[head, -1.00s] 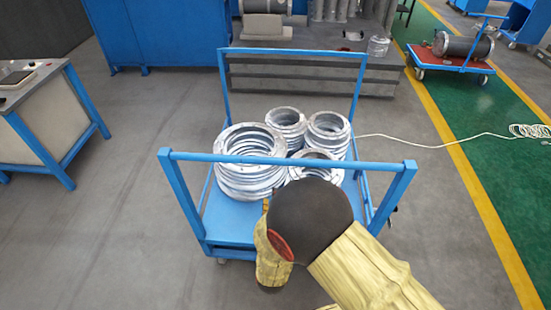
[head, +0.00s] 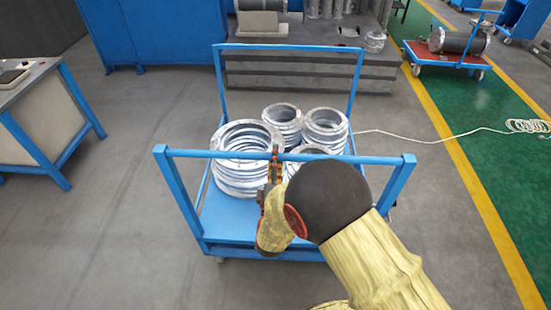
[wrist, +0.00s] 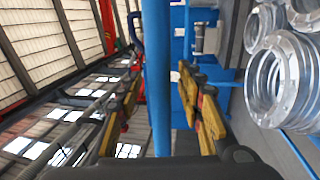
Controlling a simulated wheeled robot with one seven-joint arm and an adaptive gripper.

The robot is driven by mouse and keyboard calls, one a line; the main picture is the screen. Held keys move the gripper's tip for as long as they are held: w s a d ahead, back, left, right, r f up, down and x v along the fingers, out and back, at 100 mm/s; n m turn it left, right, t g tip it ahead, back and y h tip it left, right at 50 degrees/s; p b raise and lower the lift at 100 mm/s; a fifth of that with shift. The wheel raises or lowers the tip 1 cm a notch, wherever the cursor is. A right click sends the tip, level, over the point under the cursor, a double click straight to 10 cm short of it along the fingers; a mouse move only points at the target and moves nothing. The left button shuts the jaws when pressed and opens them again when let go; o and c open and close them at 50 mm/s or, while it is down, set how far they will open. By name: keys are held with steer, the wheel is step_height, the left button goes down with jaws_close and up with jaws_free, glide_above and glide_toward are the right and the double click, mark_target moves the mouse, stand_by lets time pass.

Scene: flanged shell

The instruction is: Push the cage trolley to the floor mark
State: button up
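The cage trolley (head: 226,228) stands in front of me, a blue flat platform with an upright blue frame at each end. Its near push bar (head: 215,154) runs across the picture. Several grey metal flanged rings (head: 235,172) are stacked on the platform. My gripper (head: 274,158) is at the middle of the near bar. In the wrist view the blue bar (wrist: 157,40) runs between the two yellow-padded fingers of my gripper (wrist: 158,95), with gaps seen on both sides. The gripper is open around the bar. My forearm hides part of the trolley's near right side. I cannot make out a distinct floor mark.
A blue-legged workbench (head: 55,120) stands left. A grey stepped platform (head: 300,75) and a blue cabinet (head: 160,32) lie beyond the trolley. A pale cable (head: 455,138) crosses the floor right, near a yellow line (head: 470,180) and a red cart (head: 445,66).

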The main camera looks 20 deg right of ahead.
steer(key=shift+w+d, duration=0.1)
steer(key=shift+w, duration=0.05)
steer(key=shift+c, duration=0.8)
steer(key=c, duration=0.8)
jaws_close()
